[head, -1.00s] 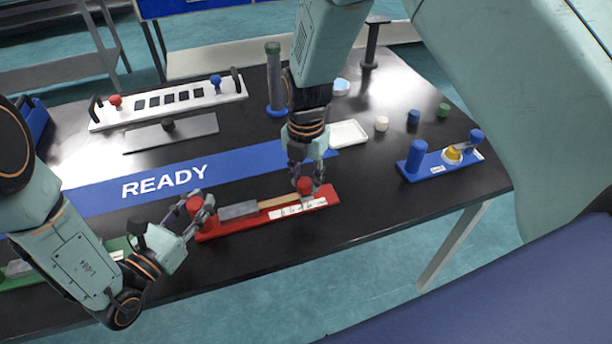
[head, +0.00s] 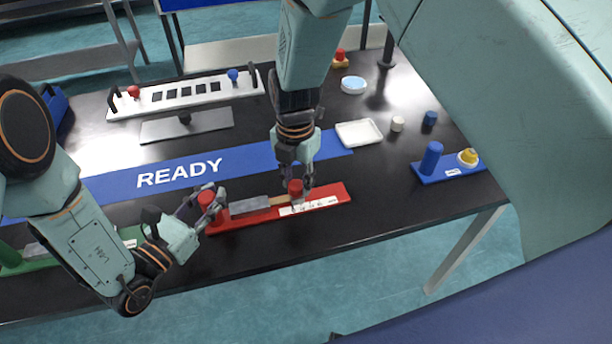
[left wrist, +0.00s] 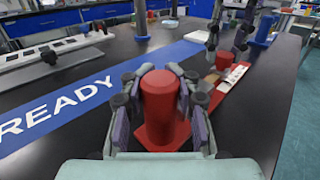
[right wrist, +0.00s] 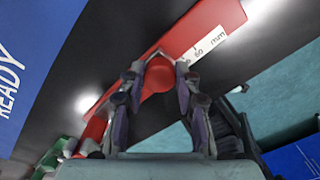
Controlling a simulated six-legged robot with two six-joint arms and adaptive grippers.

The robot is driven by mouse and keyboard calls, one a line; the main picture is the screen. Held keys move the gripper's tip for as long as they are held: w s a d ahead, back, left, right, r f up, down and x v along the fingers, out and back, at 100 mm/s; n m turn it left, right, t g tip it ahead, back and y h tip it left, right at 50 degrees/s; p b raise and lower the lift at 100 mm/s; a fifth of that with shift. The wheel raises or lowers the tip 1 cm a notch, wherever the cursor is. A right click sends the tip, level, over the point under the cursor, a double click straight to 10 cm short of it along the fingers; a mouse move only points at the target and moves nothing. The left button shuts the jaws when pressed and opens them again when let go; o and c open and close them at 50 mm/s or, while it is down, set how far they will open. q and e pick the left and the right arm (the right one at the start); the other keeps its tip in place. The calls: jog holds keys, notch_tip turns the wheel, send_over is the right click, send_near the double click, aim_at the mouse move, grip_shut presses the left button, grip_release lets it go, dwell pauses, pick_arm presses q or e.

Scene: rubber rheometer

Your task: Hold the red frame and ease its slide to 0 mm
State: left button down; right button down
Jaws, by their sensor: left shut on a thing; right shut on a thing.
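The red frame (head: 325,200) lies along the table's front edge, with a tall red post (head: 207,203) at its left end. My left gripper (head: 213,205) is shut around this post, which stands upright between the fingers in the left wrist view (left wrist: 160,105). My right gripper (head: 296,186) is shut on the slide's red knob (head: 295,190), also seen in the right wrist view (right wrist: 158,76). A short tan strip (head: 279,199) and a grey block (head: 250,205) lie between post and knob. A white scale (head: 310,207) is partly readable; "60 mm" shows in the right wrist view.
A blue READY strip (head: 130,184) lies behind the frame. A green fixture (head: 12,262) is to the left, partly behind my left arm. A blue fixture (head: 450,173) and a white tray (head: 359,133) are to the right. Bare black table lies right of the frame.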

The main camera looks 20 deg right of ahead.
aim_at(297, 183)
pick_arm(q)
jog(key=shift+s+d, duration=0.1)
jog(key=shift+d, duration=0.05)
pick_arm(e)
jog(key=c, duration=0.9)
grip_release()
jog(key=shift+c, duration=0.2)
notch_tip(297, 183, up, 12)
pick_arm(q)
jog(key=c, duration=0.9)
grip_release()
